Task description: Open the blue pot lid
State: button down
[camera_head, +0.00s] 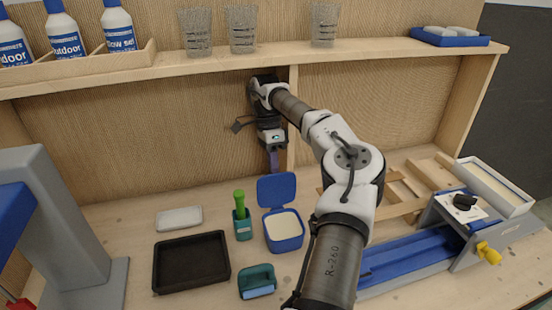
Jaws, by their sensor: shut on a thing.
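The blue pot (285,243) stands on the workbench right of centre, with pale cream contents showing inside. Its blue lid (277,190) is raised, standing roughly upright at the back of the pot. My gripper (273,166) is directly above the lid, pointing down. Its narrow end meets or nearly meets the lid's top edge. The fingertips are small and dark here, so the exact contact is hard to see.
A black tray (191,262), a white block (179,218) and a teal container (257,281) lie nearby. A blue-and-grey machine (435,245) is at right. A shelf (180,64) with bottles and glasses runs above.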

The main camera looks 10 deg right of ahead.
jog(key=shift+w+a+f+g+p, duration=0.1)
jog(key=shift+w+f+g+p, duration=0.3)
jog(key=shift+f+g, duration=0.3)
jog(key=c, duration=1.5)
grip_release()
jog(key=shift+w, duration=0.1)
jog(key=shift+r, duration=0.1)
jog(key=shift+r, duration=0.1)
